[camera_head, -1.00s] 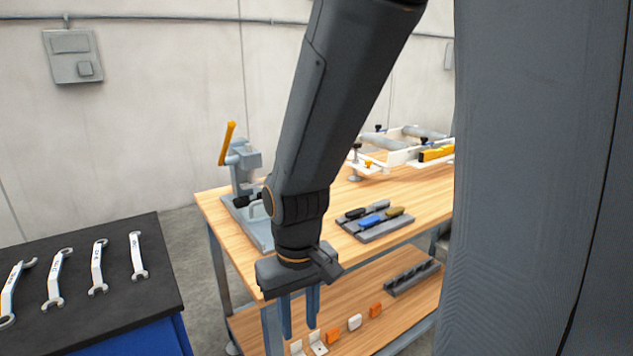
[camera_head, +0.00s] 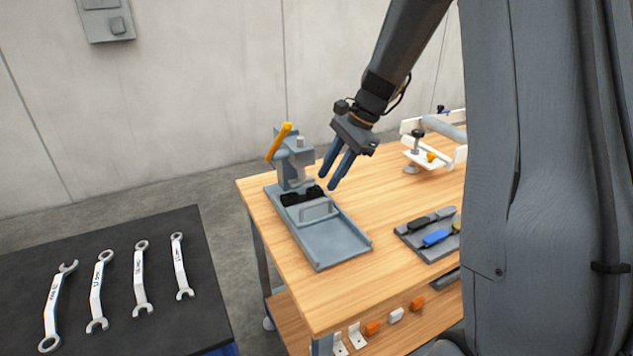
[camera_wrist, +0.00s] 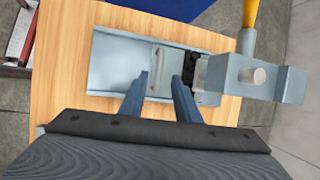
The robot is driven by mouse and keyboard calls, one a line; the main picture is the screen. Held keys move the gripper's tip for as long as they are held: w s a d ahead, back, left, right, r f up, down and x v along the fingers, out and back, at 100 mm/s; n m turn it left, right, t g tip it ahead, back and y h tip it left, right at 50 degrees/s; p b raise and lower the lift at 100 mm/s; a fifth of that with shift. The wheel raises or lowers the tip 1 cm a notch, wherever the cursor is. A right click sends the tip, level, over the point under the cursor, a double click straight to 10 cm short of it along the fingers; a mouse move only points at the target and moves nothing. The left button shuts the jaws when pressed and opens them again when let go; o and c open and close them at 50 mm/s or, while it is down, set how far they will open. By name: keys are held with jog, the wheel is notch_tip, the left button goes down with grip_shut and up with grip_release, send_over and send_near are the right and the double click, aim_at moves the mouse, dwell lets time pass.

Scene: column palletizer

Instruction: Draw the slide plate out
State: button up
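The grey slide plate (camera_head: 304,212) sits in the long grey base tray (camera_head: 338,246) of a small press (camera_head: 295,162), with a black block (camera_head: 302,196) behind its bar handle (camera_head: 319,209). The tray's near part is bare. The handle also shows in the wrist view (camera_wrist: 157,56), just beyond my fingertips. My gripper (camera_head: 327,182) is open and empty, its two blue fingers apart, above and beside the press. In the wrist view my fingertips (camera_wrist: 158,76) appear over the tray area; their exact height above it I cannot tell.
The press's yellow lever (camera_head: 280,141) rises above the plate's far end. A tool holder (camera_head: 431,236) and a white frame fixture (camera_head: 440,148) stand on the wooden bench (camera_head: 384,205) to the right. A dark table (camera_head: 188,325) with wrenches is at left.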

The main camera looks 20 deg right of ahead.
aim_at(320, 203)
jog(key=p+x, duration=0.1)
jog(key=x, duration=0.6)
jog(key=shift+f, duration=0.15)
jog(key=shift+c, duration=0.5)
grip_shut()
